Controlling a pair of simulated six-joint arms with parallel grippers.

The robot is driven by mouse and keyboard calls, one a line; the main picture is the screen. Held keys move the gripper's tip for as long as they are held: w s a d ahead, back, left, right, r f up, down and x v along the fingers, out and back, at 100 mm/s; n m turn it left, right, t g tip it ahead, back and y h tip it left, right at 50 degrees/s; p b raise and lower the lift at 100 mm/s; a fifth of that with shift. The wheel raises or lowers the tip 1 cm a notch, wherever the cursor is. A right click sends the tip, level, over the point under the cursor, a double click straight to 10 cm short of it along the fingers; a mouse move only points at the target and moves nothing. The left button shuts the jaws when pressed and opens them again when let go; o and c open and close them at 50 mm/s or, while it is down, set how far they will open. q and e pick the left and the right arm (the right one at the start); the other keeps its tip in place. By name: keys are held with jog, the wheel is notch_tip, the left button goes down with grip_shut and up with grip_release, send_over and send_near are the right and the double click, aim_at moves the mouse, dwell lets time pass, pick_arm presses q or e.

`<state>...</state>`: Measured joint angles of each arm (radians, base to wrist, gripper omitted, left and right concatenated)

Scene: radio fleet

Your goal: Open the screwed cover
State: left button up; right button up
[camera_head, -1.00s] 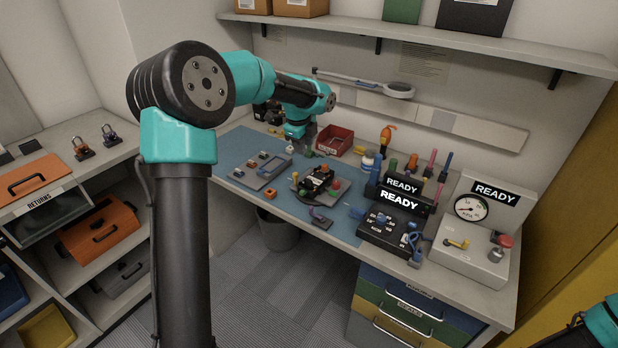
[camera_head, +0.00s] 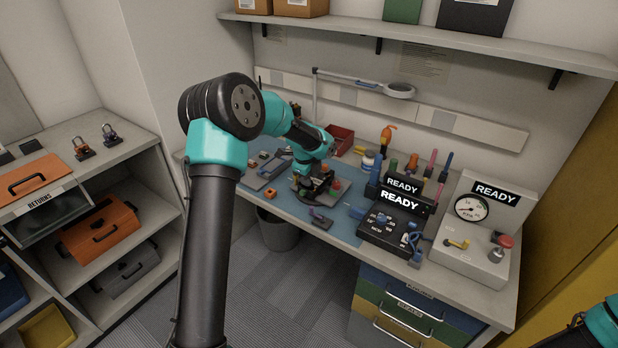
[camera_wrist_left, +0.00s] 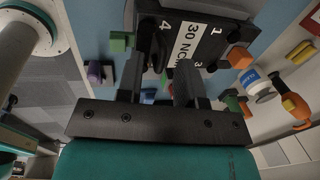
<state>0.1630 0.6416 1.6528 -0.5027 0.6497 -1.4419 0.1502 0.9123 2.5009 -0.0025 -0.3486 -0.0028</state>
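A black plate (camera_wrist_left: 200,22) with white numbers at its corners and a "30 NO..." label fills the upper middle of the left wrist view. I take it for the screwed cover; its lower part is hidden behind my fingers. In the head view it sits in a dark fixture (camera_head: 334,198) on the blue mat, mostly hidden by my arm. My left gripper (camera_wrist_left: 165,66) is over the plate's edge, its two fingers apart with a gap between them. I cannot tell whether they touch anything.
Orange (camera_wrist_left: 240,57) and green (camera_wrist_left: 120,41) blocks flank the plate. A black READY box (camera_head: 393,232) and a grey gauge unit (camera_head: 470,257) stand to the right. A red bin (camera_head: 341,138) is behind.

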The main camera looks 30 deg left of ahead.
pick_arm(q)
jog(key=shift+f, duration=0.1)
jog(key=shift+c, duration=0.3)
grip_shut()
